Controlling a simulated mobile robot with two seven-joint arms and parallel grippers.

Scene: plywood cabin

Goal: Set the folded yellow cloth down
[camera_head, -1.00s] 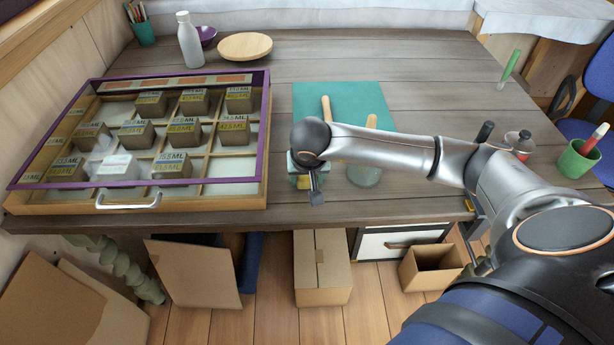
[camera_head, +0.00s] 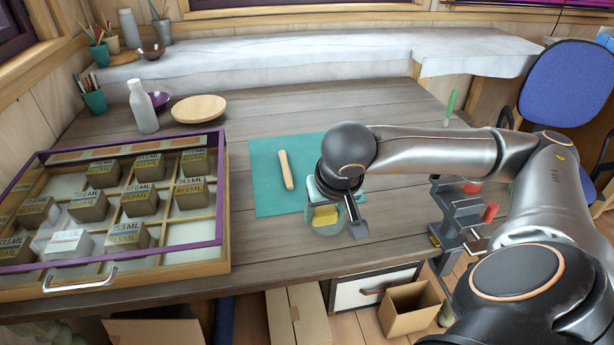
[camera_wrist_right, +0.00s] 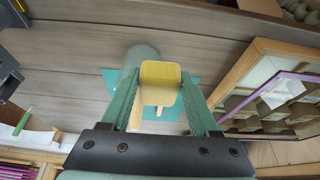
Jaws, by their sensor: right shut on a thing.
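The folded yellow cloth (camera_head: 325,214) is held between the green fingers of my right gripper (camera_head: 327,203), over the front of the table. In the right wrist view the cloth (camera_wrist_right: 160,72) sits between the two fingertips (camera_wrist_right: 160,92) as a small rounded pad. The teal mat (camera_head: 265,178) lies behind and to the left of the gripper, partly hidden by my right arm. I cannot tell the gap between cloth and tabletop. My left gripper is not in view.
A wooden-handled tool (camera_head: 286,170) lies on the mat. A clear glass object (camera_head: 328,231) shows close to the gripper, partly hidden. The purple-framed display case (camera_head: 222,190) fills the left. A dark clamp with red parts (camera_head: 462,212) is at the right edge. Bare planks (camera_head: 262,245) lie in front.

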